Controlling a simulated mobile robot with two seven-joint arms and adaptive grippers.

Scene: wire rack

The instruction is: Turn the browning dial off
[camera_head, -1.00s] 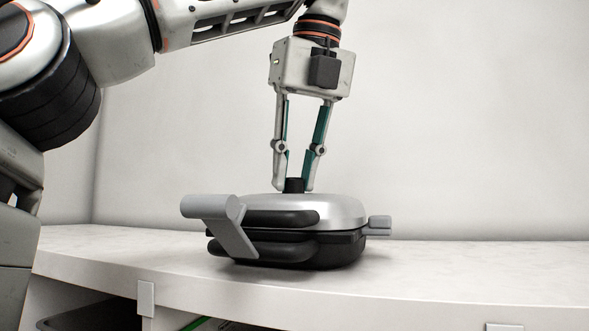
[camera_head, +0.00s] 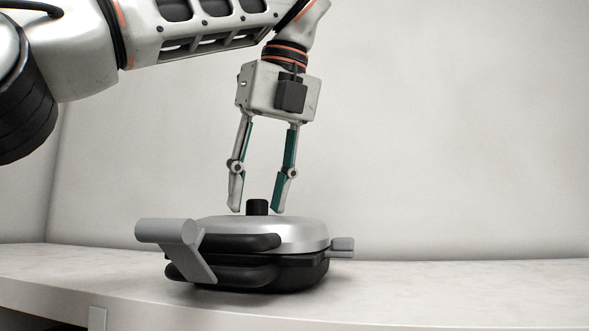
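A waffle maker with a silver lid (camera_head: 290,234) and a dark lower body sits closed on the counter. The browning dial (camera_head: 257,207) is a short black knob standing up on top of the lid. My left gripper (camera_head: 256,210) points straight down with its fingertips on either side of the dial. It is open, with a visible gap between each fingertip and the knob. No pointer or marking on the dial can be made out, so its setting cannot be told. My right gripper is not in view.
A grey handle (camera_head: 180,236) sticks out at the waffle maker's left front, and a small grey tab (camera_head: 342,246) at its right. The pale counter (camera_head: 450,290) is clear to the right. A plain wall stands behind.

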